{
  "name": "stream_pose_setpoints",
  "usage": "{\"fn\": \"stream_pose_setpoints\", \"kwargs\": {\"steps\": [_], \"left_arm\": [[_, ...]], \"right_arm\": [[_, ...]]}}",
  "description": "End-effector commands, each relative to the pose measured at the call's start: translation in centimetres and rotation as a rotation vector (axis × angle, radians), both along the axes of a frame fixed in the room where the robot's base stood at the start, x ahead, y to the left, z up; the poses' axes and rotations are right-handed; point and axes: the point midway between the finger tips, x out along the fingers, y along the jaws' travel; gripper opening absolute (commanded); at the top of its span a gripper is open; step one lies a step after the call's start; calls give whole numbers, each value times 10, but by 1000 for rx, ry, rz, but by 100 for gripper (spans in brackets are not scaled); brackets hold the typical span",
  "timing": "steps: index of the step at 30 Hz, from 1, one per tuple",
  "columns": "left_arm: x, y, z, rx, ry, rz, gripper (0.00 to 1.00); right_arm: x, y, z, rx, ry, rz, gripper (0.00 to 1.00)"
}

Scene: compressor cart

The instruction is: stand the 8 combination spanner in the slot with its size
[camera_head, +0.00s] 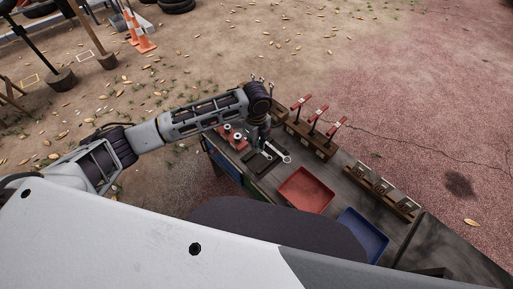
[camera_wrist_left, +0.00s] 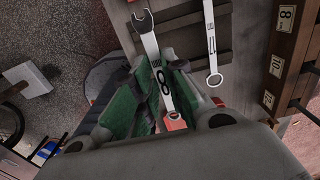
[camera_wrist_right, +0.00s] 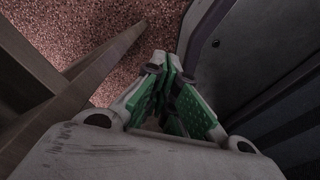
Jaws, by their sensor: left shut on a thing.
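My left gripper (camera_head: 262,138) is over the cart top near its far left part. In the left wrist view, the left gripper (camera_wrist_left: 162,66) is shut on the 8 combination spanner (camera_wrist_left: 147,38), a steel spanner with a dark 8 on its shank. Its open jaw points up in the picture, and its lower end is partly hidden between the fingers. A wooden rack (camera_wrist_left: 291,50) with labels 8, 10 and 12 stands to the right, apart from the spanner. My right gripper (camera_wrist_right: 168,72) looks shut and empty, away from the cart top.
Another spanner (camera_wrist_left: 211,45) lies on a dark board beside the held one. The cart top also carries a red tray (camera_head: 306,191), a blue tray (camera_head: 362,236), a block with red-handled tools (camera_head: 311,139) and another wooden holder (camera_head: 381,187).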

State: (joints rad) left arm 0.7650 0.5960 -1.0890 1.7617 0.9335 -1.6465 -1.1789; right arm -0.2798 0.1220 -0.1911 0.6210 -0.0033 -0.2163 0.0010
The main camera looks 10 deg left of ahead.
Motion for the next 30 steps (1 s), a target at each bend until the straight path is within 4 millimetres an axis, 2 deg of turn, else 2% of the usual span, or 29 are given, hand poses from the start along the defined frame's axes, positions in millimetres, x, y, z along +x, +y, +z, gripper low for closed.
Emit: {"fn": "stream_pose_setpoints", "kwargs": {"steps": [11,17,20,30], "left_arm": [[0,0,7,0,0,0,0],[0,0,7,0,0,0,0],[0,0,7,0,0,1,0],[2,3,10,-12,7,115,0]], "right_arm": [[-20,3,-1,3,22,0,0],[-16,14,-2,15,18,-4,0],[-3,11,-1,12,5,-2,0],[-7,8,-1,9,8,-2,0]]}}
